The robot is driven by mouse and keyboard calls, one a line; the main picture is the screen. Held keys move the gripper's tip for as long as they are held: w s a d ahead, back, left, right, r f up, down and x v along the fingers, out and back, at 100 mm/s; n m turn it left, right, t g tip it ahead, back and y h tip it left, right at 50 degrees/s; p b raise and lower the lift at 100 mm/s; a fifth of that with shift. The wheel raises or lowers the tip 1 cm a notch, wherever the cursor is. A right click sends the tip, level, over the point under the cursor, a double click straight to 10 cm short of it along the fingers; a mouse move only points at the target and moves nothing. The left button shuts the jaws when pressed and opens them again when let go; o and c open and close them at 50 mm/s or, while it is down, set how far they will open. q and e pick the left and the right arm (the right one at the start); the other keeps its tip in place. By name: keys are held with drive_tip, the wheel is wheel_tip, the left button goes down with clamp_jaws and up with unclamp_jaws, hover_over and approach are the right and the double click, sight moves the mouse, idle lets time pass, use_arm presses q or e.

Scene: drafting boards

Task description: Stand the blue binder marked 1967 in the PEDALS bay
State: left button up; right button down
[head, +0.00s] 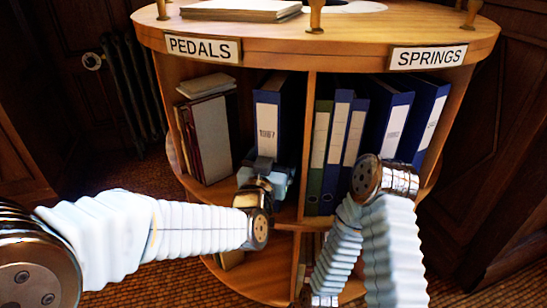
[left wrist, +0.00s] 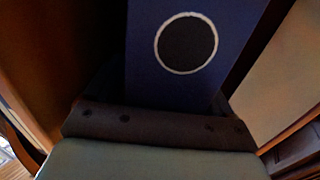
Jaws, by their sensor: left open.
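A blue binder (head: 267,110) with a white spine label stands upright in the PEDALS bay, against or close to the middle divider. Its label is too small to read surely. The PEDALS sign (head: 203,48) is on the rim above. My left gripper (head: 268,172) is open at the lower front of this binder; whether it touches it I cannot tell. In the left wrist view the blue spine with its round finger hole (left wrist: 187,43) is straight ahead, beyond the dark gripper edge (left wrist: 155,128). My right gripper is not in view; only my right arm shows.
Brown and grey books (head: 207,135) lean at the left of the PEDALS bay, with a gap before the binder. The SPRINGS bay, under its sign (head: 428,57), holds a green binder (head: 318,150) and several blue binders (head: 394,120). A wooden divider (head: 307,150) separates the bays.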

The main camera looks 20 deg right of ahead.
use_arm(q)
drive_tip(key=v, duration=1.2)
drive_tip(key=shift+r, duration=0.1)
idle(0.4)
